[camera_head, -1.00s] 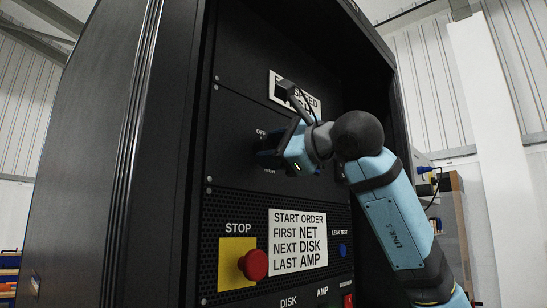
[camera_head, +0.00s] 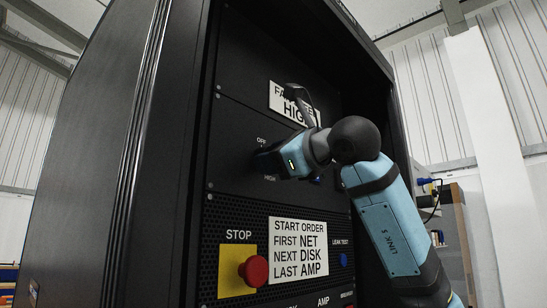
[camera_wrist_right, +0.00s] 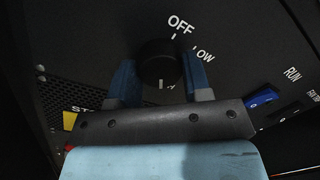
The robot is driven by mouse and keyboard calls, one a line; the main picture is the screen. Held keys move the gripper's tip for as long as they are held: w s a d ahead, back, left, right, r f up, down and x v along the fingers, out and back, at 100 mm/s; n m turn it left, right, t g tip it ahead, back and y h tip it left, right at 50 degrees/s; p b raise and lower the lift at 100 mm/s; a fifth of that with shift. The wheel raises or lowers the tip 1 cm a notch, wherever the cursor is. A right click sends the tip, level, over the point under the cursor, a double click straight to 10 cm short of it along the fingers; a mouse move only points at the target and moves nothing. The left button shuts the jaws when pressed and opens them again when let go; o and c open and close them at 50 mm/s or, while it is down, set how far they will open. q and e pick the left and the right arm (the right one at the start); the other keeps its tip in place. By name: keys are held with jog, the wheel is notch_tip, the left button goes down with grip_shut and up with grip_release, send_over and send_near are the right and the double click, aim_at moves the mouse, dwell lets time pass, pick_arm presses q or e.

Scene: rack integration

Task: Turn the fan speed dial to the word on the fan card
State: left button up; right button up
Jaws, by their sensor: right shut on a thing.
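The fan card (camera_head: 284,101) is a white plate high on the rack panel; my right wrist hides part of it, but its lower word reads HIGH. The fan speed dial (camera_wrist_right: 158,60) is a round black knob, seen in the right wrist view. My right gripper (camera_wrist_right: 160,80) is shut on the dial, one blue finger on each side. A white mark shows on the dial's near edge, away from OFF. OFF and LOW labels (camera_wrist_right: 203,54) are readable; another label is partly hidden by a finger. In the head view my right gripper (camera_head: 263,160) hides the dial. My left gripper is not in view.
Below are a red STOP button (camera_head: 253,270) on a yellow plate and a white START ORDER card (camera_head: 298,247). A blue RUN switch (camera_wrist_right: 263,97) lies right of the dial. The rack's side wall (camera_head: 110,150) bounds the left.

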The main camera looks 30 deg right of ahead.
jog(key=o, duration=0.9)
pick_arm(q)
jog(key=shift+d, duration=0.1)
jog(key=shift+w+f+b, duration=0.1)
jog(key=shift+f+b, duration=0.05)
jog(key=shift+b, duration=0.55)
pick_arm(e)
jog(key=v, duration=1.3)
jog(key=shift+s+d+f, duration=0.1)
jog(key=shift+s+d, duration=0.05)
jog(key=shift+s, duration=0.25)
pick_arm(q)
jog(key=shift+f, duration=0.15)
